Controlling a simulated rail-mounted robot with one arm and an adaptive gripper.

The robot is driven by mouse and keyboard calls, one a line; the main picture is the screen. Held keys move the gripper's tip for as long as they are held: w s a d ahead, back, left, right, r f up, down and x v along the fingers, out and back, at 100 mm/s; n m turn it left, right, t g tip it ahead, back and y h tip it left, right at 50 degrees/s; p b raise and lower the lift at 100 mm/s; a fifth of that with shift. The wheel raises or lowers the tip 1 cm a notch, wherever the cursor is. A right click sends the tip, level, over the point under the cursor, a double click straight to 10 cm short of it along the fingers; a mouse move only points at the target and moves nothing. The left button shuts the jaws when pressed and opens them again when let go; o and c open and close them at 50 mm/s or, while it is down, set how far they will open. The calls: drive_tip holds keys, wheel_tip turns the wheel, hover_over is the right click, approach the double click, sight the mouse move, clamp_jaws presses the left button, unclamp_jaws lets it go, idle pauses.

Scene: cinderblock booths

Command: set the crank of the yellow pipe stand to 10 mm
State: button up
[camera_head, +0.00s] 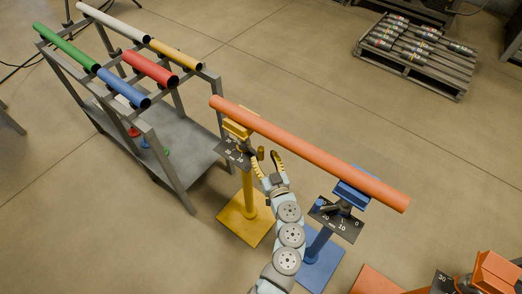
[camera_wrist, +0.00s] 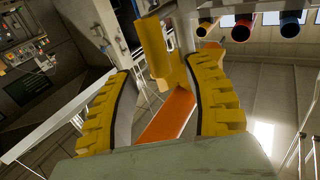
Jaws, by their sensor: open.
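The yellow pipe stand (camera_head: 248,190) stands in the middle of the head view, with a square yellow base and a yellow cradle under one end of a long orange pipe (camera_head: 300,148). Its dark dial plate (camera_head: 232,153) carries white marks too small to read. Its crank is small and partly hidden, so I cannot tell its setting. My gripper (camera_head: 266,155) is open, just right of the dial plate and beneath the pipe. In the wrist view, a yellow part of the stand (camera_wrist: 152,50) shows beyond my open fingers, with an orange surface behind it.
A blue pipe stand (camera_head: 351,193) with its own dial plate (camera_head: 336,220) holds the pipe's other end. A grey rack (camera_head: 188,178) with several coloured pipes stands at left. A pallet (camera_head: 408,72) of parts lies at back right. Orange equipment (camera_head: 495,272) is at lower right.

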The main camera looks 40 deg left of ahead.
sight(262, 153)
drive_tip(key=shift+x, duration=1.9)
drive_tip(key=shift+d, duration=0.1)
drive_tip(key=shift+c, duration=0.3)
clamp_jaws()
